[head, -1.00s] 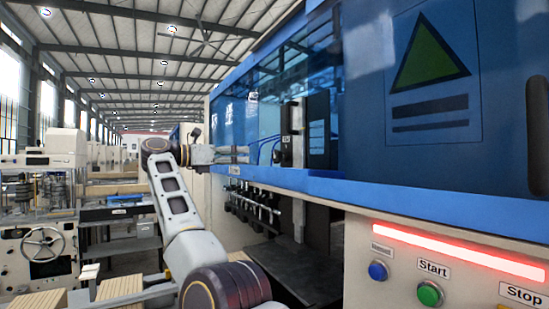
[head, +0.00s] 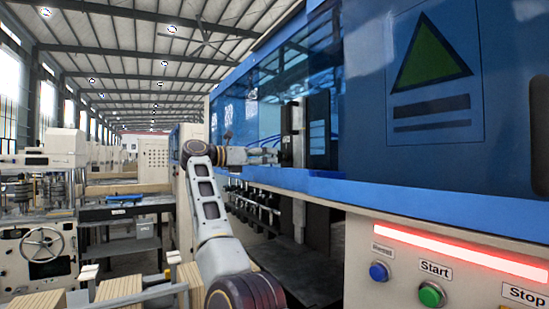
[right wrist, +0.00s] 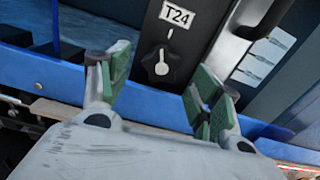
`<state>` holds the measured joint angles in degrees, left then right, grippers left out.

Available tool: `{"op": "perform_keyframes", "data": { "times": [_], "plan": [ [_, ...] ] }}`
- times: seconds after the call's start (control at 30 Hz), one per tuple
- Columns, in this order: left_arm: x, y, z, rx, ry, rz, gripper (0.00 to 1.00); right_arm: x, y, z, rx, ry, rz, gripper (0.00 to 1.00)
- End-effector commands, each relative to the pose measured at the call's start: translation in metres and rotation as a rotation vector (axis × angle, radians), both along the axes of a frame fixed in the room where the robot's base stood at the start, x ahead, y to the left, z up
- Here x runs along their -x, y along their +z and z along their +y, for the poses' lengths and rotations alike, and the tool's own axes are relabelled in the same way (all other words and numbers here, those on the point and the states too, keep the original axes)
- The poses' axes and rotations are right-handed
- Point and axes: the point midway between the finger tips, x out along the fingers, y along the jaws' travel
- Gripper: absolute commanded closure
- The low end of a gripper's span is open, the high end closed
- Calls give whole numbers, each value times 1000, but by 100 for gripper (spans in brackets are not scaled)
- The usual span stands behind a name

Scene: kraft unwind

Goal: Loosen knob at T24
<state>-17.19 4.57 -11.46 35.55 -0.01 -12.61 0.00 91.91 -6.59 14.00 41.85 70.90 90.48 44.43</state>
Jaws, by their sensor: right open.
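The knob (right wrist: 161,66) is black with a white pointer mark and sits below a tilted white T24 label (right wrist: 177,15) in the right wrist view. It is on the dark face of a black unit (head: 292,130) inside the blue machine. My right gripper (right wrist: 160,80) is open, with green-padded fingers on either side of the knob in that picture. Nothing is between the fingers, and I cannot tell how far they are from the knob. In the head view my right gripper (head: 264,156) points right at the black unit; the knob cannot be made out there. My left gripper is not in view.
A blue ledge (right wrist: 55,92) of the machine runs under the unit, close below the fingers. A dark handle (right wrist: 262,18) stands right of the knob. The blue door (head: 430,110) and the Start and Stop panel (head: 400,255) are at the right.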

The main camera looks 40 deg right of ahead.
Motion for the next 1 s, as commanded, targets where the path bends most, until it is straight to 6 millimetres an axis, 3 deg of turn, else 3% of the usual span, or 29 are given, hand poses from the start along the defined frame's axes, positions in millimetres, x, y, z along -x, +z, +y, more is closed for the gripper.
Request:
{"op": "perform_keyframes", "data": {
  "times": [0.3, 0.73, 1.0],
  "plan": [
    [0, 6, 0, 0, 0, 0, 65, 4, 1, -33, 1, 0, -1, 36],
    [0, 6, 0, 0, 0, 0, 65, 4, 0, -39, 1, 0, 0, 36],
    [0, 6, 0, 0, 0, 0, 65, 4, 0, -39, 1, 1, 0, 68]
  ]
}}
